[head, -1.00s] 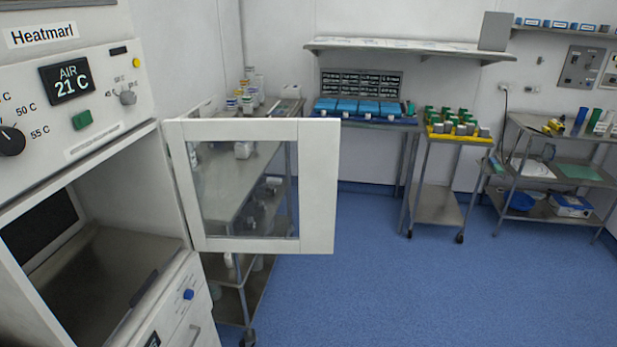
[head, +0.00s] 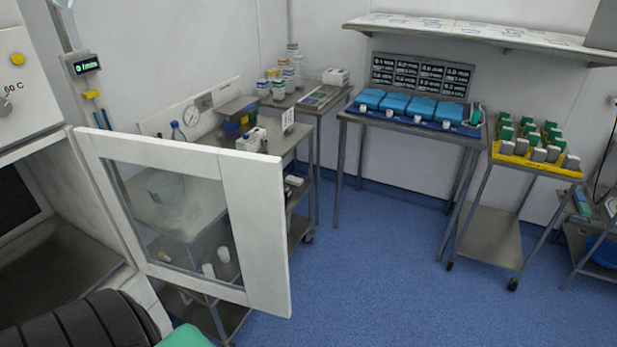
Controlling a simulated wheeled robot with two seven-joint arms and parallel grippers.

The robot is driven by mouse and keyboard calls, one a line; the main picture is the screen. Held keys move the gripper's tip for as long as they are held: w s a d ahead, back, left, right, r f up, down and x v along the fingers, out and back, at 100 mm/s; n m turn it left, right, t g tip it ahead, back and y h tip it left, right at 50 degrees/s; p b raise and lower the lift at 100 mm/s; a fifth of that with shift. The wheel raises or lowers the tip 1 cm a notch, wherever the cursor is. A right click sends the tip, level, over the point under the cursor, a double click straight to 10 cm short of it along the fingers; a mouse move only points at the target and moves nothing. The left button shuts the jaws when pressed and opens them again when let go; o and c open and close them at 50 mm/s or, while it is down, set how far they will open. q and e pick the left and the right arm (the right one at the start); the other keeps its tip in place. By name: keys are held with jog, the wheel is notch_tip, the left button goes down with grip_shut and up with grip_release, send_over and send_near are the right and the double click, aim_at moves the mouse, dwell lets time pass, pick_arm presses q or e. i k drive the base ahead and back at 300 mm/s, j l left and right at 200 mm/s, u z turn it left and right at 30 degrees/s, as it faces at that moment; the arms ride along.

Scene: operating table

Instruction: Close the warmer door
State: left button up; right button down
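The warmer door (head: 255,235) is a white frame with a clear pane. It stands open, swung out from the white warmer cabinet (head: 32,108) at the left edge. Its hinge side is at the left, against the cabinet. The warmer's dark opening (head: 45,270) shows in part behind and left of the door. A dark ribbed shape covers the lower left corner and hides the lower part of the warmer. Neither gripper can be made out in the head view.
A steel cart with bottles and instruments stands behind the door. A table with blue trays (head: 395,103) and a stand with a yellow rack (head: 536,162) are against the back wall. Blue floor (head: 385,275) is clear to the right of the door.

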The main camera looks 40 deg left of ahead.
aim_at(253, 183)
jog(key=i+l+u, duration=0.1)
jog(key=i, duration=0.3)
jog(key=i+l+u, duration=0.1)
jog(key=i, duration=0.3)
jog(key=i+l+u, duration=0.1)
jog(key=i, duration=0.3)
jog(key=i+u, duration=0.15)
jog(key=u, duration=0.3)
jog(key=i+u, duration=0.15)
jog(key=u, duration=0.3)
jog(key=i+u, duration=0.1)
jog(key=u, duration=0.4)
jog(key=i+l+u, duration=0.1)
jog(key=u, duration=0.35)
jog(key=i+u, duration=0.15)
jog(key=u, duration=0.3)
jog(key=i+l+u, duration=0.1)
jog(key=u, duration=0.4)
jog(key=i+l+u, duration=0.1)
jog(key=u, duration=0.35)
jog(key=i+l+u, duration=0.1)
jog(key=u, duration=0.35)
jog(key=i+l+u, duration=0.2)
jog(key=l+u, duration=0.2)
